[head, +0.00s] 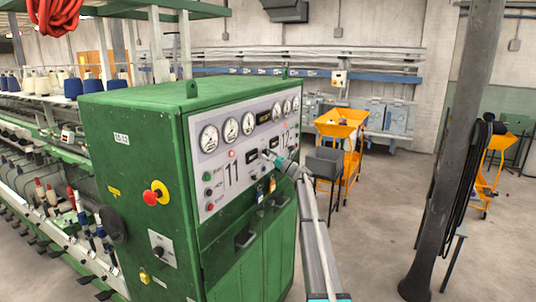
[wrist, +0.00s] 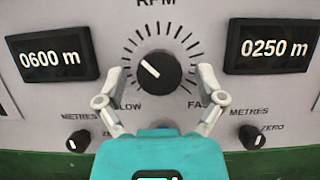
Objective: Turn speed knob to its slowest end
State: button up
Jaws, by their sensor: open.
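The speed knob (wrist: 158,72) is a large round black dial under the letters RPM, with a ring of tick marks around it. Its white pointer line points to the upper left. The slow end label, partly hidden and reading "LOW", is at lower left, and the "FAS" of the fast label is at lower right. My gripper (wrist: 159,76) is open, with one pale finger on each side of the knob. Gaps show between the fingertips and the knob. In the head view my gripper (head: 270,156) is at the white panel (head: 222,185) of the green cabinet, hiding the knob.
Displays reading 0600 m (wrist: 52,57) and 0250 m (wrist: 268,48) flank the knob. Small black zero knobs sit low on the left (wrist: 78,141) and right (wrist: 252,137). A red emergency button (head: 152,197) is on the cabinet's side. Floor is open to the right, before a dark pillar (head: 458,150).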

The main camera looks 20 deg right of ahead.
jog(key=c, duration=1.2)
jog(key=shift+o, duration=0.2)
jog(key=shift+w+d+n, duration=0.1)
jog(key=shift+n, duration=0.5)
jog(key=n+g+y, duration=0.1)
jog(key=n, duration=0.1)
jog(key=n+g, duration=0.1)
jog(key=shift+w+d+r+n+y, duration=0.1)
jog(key=shift+r+n+y, duration=0.05)
jog(key=shift+n+y, duration=0.25)
jog(key=n+g+p, duration=0.1)
jog(key=n, duration=0.2)
jog(key=n+g+y+p, duration=0.1)
jog(key=n+g, duration=0.1)
jog(key=n, duration=0.2)
jog(key=shift+w+r+y, duration=0.1)
jog(key=shift+r+y, duration=0.05)
jog(key=shift+y, duration=0.15)
jog(key=n+g+p, duration=0.1)
jog(key=n, duration=0.2)
jog(key=n+g+p, duration=0.1)
jog(key=n+p, duration=0.1)
jog(key=n, duration=0.1)
jog(key=shift+r+n+g+p, duration=0.15)
jog(key=shift+n+g+p, duration=0.15)
jog(key=shift+n, duration=0.1)
jog(key=shift+n+g+h+p, duration=0.5)
jog(key=shift+n+h+p, duration=0.45)
jog(key=shift+n, duration=0.95)
